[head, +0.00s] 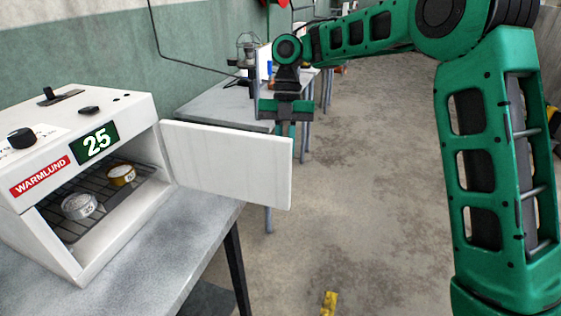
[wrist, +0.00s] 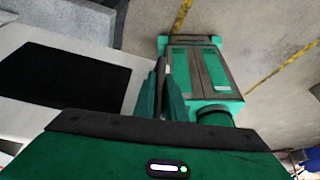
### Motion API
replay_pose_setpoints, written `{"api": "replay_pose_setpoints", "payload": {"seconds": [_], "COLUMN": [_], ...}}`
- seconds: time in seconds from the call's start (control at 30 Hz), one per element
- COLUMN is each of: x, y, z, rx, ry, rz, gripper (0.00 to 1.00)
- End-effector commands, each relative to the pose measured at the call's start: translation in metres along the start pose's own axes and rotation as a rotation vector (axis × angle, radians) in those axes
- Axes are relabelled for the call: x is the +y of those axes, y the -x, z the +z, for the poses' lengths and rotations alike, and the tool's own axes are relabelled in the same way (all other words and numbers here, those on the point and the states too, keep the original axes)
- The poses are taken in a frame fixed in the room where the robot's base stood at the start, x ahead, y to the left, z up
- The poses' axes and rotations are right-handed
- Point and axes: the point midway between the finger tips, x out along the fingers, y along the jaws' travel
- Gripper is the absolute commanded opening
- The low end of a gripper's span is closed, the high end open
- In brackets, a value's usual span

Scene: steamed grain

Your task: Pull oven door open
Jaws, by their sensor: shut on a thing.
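The white oven (head: 98,148) stands on a bench at the left, with a green display reading 25 and a red WARMLUND label. Its door (head: 228,165) is swung wide open to the right, showing its plain inner face. My gripper (head: 286,127) is at the far side of the door, near its free edge, with the fingertips partly hidden behind it. In the wrist view my gripper (wrist: 161,88) is shut on a thin grey part between the fingers, apparently the door handle. The door's outer side, with a dark panel (wrist: 65,75), lies left of the fingers.
A silver tin (head: 79,206) and a yellowish tin (head: 121,175) sit on the rack inside the oven. The grey bench (head: 165,260) carries the oven. Another table (head: 215,105) stands behind the door. The floor right of the door is clear, except a small yellow object (head: 329,303).

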Motion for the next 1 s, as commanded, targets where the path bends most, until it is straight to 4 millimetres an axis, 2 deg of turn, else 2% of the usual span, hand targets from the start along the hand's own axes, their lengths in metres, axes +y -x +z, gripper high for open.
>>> {"api": "replay_pose_setpoints", "payload": {"seconds": [0.13, 0.17, 0.23, 0.67, 1.0], "x": [0.002, 0.002, 0.001, -0.001, -0.001], "y": [0.002, 0.002, 0.002, 0.004, 0.031], "z": [-0.001, -0.001, -0.001, 0.001, 0.002], "rx": [-0.005, -0.005, -0.005, -0.001, -0.001], "ry": [0.003, 0.003, 0.002, -0.004, -0.002], "rz": [0.006, 0.006, 0.006, 0.003, 0.006], "gripper": [0.00, 0.13, 0.29, 0.29, 0.29]}}
